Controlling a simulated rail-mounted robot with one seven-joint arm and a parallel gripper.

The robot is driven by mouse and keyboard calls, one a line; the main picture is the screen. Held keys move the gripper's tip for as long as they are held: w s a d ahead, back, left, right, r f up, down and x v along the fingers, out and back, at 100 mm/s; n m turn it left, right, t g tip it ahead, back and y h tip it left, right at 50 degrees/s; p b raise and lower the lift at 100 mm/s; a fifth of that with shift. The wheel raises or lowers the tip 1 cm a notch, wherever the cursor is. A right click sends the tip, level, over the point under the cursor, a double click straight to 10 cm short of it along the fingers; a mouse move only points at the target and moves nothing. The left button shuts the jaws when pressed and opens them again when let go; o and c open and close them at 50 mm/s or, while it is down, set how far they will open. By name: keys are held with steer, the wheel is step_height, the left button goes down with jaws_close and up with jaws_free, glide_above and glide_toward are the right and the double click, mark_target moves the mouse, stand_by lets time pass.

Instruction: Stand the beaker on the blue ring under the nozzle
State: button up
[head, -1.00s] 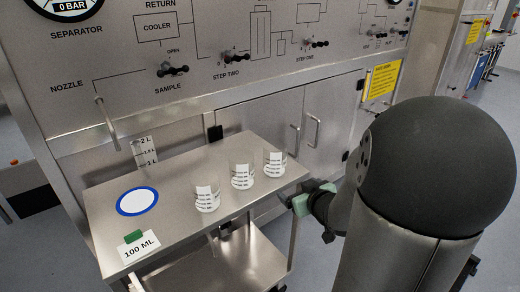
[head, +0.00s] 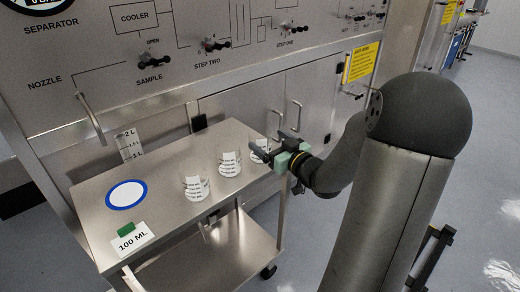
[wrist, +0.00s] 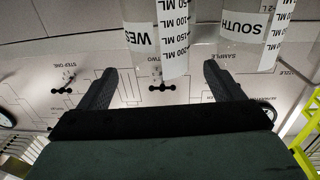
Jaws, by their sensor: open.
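Three clear beakers with white labels stand in a row on the steel cart top (head: 160,180): a left one (head: 195,188), a middle one (head: 229,164) and a right one (head: 259,153). My gripper (head: 271,143) is open at the right beaker, partly covering it. In the wrist view, a beaker marked "WES…" (wrist: 148,40) shows between the open fingers; I cannot tell its depth. One marked "SOUTH" (wrist: 242,28) is to its right. The blue ring (head: 125,208), white inside, lies on the left of the cart. The nozzle pipe (head: 92,120) slants down behind it.
A "100 ML" card (head: 132,243) with a green block (head: 125,229) is at the cart's front left. A volume scale (head: 130,146) is at the cart's back edge. The steel panel (head: 120,55) with valve handles rises behind. The cart top between ring and left beaker is clear.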

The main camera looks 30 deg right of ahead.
mark_target(254, 130)
steer(key=shift+w+a+b, duration=0.1)
steer(key=shift+w+a, duration=0.15)
steer(key=shift+w, duration=0.9)
steer(key=shift+w+a+b, duration=0.1)
steer(key=shift+w+a, duration=0.1)
steer(key=shift+w, duration=0.9)
steer(key=shift+w+a+b, duration=0.1)
steer(key=shift+w+a, duration=0.15)
steer(key=shift+w, duration=0.9)
steer(key=c, duration=1.2)
